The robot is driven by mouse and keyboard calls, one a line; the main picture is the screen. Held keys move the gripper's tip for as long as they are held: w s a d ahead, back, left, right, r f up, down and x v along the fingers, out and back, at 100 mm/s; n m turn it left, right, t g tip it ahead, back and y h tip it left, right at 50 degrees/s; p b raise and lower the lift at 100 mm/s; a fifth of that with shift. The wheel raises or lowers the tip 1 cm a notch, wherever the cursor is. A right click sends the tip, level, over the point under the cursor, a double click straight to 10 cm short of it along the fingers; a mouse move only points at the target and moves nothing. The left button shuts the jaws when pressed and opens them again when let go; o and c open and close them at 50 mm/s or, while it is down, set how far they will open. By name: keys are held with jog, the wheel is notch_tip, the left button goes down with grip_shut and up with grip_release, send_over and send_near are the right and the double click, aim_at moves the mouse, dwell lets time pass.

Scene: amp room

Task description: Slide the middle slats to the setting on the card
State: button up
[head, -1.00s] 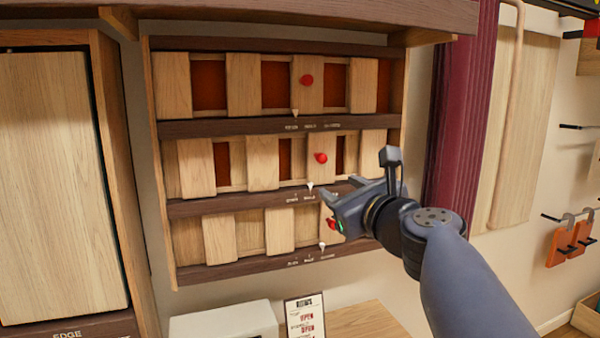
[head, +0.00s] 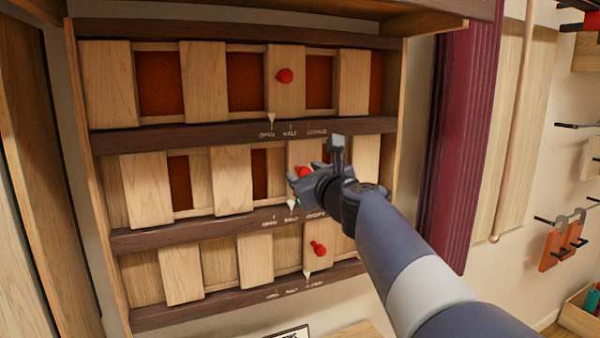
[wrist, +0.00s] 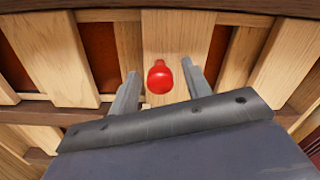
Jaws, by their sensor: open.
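The middle row of wooden slats (head: 232,180) has a red knob (head: 304,171) on its right part. Its white pointer (head: 291,204) stands above the HALF mark. Dark red gaps show between the slats. My gripper (head: 297,184) is at this knob, partly covering it. In the wrist view the open fingers (wrist: 160,70) stand either side of the red knob (wrist: 160,77), with clearance visible on both sides. Whether they touch the slat is unclear. Only the top edge of the card (head: 290,333) shows, at the bottom; its settings are out of view.
The top row's knob (head: 284,76) is above, its pointer (head: 271,118) near OPEN. The bottom row's knob (head: 319,248) is close below my gripper, its pointer (head: 307,274) near CLOSED. A maroon curtain (head: 465,130) hangs at right. Dark rails (head: 180,236) separate the rows.

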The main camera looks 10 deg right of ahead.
jog(key=shift+w+a, duration=0.1)
jog(key=shift+w, duration=0.15)
jog(key=shift+c, duration=0.4)
grip_shut()
